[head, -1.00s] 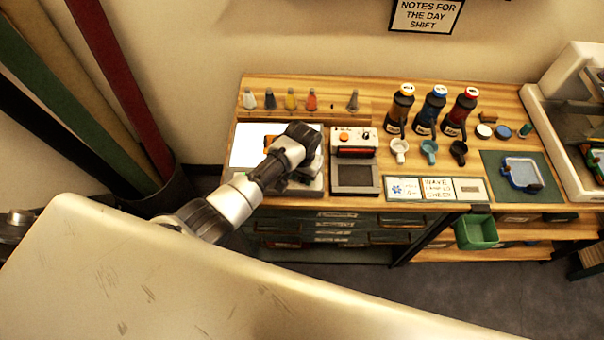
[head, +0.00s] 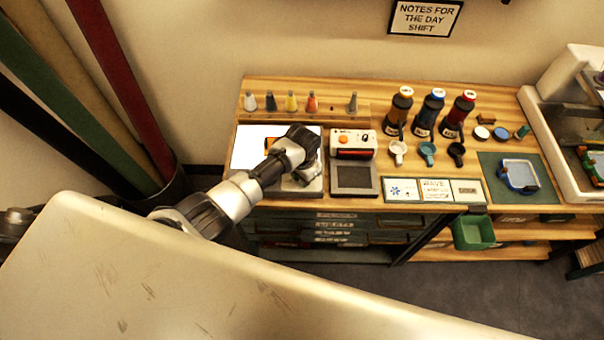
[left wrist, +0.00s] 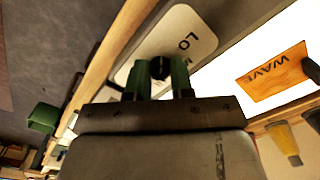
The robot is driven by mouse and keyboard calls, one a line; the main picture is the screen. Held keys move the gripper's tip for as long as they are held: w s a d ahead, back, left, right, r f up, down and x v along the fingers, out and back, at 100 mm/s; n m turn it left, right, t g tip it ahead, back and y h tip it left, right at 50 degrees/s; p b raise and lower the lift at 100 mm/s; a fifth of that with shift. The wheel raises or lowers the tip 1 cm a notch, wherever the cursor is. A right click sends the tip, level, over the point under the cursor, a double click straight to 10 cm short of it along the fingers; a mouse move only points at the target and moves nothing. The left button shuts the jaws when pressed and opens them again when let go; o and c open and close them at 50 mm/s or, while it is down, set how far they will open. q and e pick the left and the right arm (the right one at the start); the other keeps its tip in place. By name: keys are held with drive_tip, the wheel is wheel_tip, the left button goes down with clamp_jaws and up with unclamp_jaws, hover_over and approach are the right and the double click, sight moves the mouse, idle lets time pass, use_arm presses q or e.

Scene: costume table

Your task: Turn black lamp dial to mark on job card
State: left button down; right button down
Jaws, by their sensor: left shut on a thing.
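The black lamp dial (left wrist: 160,68) sits on a pale plate (left wrist: 188,38) with partly hidden lettering that starts "Lo". My left gripper (left wrist: 161,78) has its green-padded fingers on either side of the dial, shut on it. The dial's pointer direction is too small to tell. In the head view my left gripper (head: 306,174) is at the right front of the lamp's lit white panel (head: 245,150), and my wrist hides the dial. The job card (head: 437,190), with handwriting beginning "WAVE", lies at the table's front edge. My right gripper is not in view.
An orange card reading WAVE (left wrist: 270,75) lies on the lit panel. A white device with an orange button (head: 352,140) stands close right of my gripper. Small cones (head: 291,101) line the back. Bottles (head: 432,112) and cups (head: 427,153) stand farther right.

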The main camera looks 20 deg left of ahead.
use_arm(q)
drive_tip(key=m, duration=0.3)
drive_tip(key=shift+m+p, duration=0.3)
drive_tip(key=shift+p, duration=0.05)
drive_tip(key=shift+m, duration=1.9)
drive_tip(key=c, duration=1)
unclamp_jaws()
wheel_tip(320, 180, up, 11)
drive_tip(key=shift+f, duration=0.1)
